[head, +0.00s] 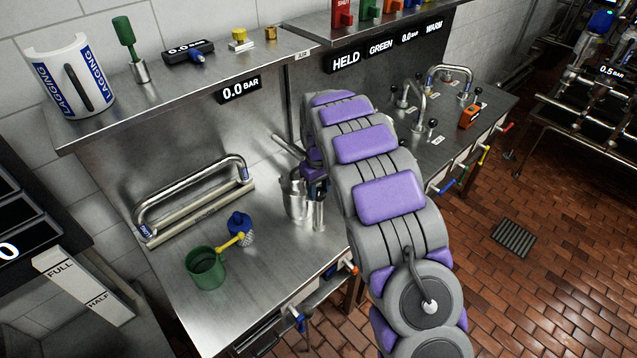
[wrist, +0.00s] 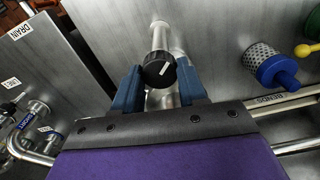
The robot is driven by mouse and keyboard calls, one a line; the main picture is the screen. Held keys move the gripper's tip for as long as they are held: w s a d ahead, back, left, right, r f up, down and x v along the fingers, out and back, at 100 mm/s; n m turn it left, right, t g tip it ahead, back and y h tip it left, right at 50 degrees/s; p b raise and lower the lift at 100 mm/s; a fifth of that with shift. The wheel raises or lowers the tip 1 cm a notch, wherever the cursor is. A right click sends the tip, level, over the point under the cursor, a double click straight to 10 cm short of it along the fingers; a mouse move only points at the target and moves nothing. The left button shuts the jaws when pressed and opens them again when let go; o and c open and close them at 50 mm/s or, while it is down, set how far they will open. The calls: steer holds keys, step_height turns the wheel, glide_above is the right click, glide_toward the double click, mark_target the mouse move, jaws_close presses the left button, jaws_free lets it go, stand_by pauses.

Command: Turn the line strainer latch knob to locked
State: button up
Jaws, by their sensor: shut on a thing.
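The latch knob (wrist: 159,71) is black and round with a white pointer line, on the end of a metal stem in the wrist view. The pointer slants toward the upper right. My gripper (wrist: 158,84) has its two blue fingers on either side of the knob, shut on it. In the head view my gripper (head: 315,178) is beside a silver strainer body (head: 295,197) on the steel bench. The knob cannot be made out there. No locked or unlocked mark is readable near it.
A loaded shelf (head: 85,128) runs above. Curved taps (head: 415,100) stand on the right.

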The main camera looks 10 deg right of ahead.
mark_target(318, 191)
steer(key=m+p, duration=0.2)
steer(key=m, duration=0.2)
steer(key=shift+m, duration=0.3)
steer(key=shift+m+p, duration=0.6)
steer(key=shift+m, duration=1.3)
steer(key=o, duration=1.1)
steer(key=shift+c, duration=0.2)
step_height(318, 191, up, 17)
steer(key=p, duration=0.1)
steer(key=shift+r, duration=0.15)
steer(key=shift+a, duration=0.1)
